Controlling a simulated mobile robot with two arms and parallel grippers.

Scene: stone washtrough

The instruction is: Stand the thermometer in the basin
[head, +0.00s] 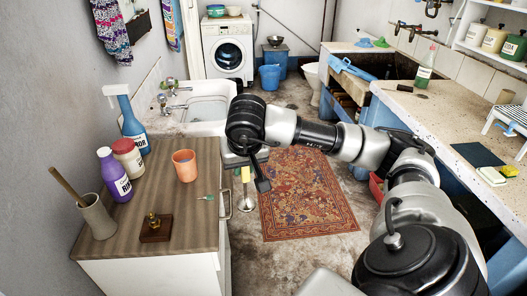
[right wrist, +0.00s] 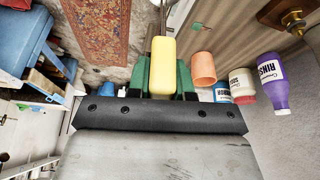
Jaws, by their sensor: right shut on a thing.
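My right gripper (head: 248,172) is shut on the yellow handle of a tool (head: 245,175), beside the wooden-topped cabinet's right edge. A pale thin shaft hangs below the handle. In the right wrist view the yellow handle (right wrist: 162,70) sits between the green fingers (right wrist: 162,82), with a metal part beyond. I cannot tell whether this tool is the thermometer. A small teal-ended stick (head: 206,197) lies on the cabinet top. A white basin (head: 208,101) is set behind the cabinet, beyond the gripper; its right part is hidden by my arm. My left gripper is not in view.
The cabinet top (head: 185,212) holds an orange cup (head: 184,165), several bottles and jars, a utensil pot (head: 97,216) and a brass item on a wooden block (head: 156,228). A patterned rug (head: 305,195) lies on open floor. A stone counter (head: 445,125) with a trough is right.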

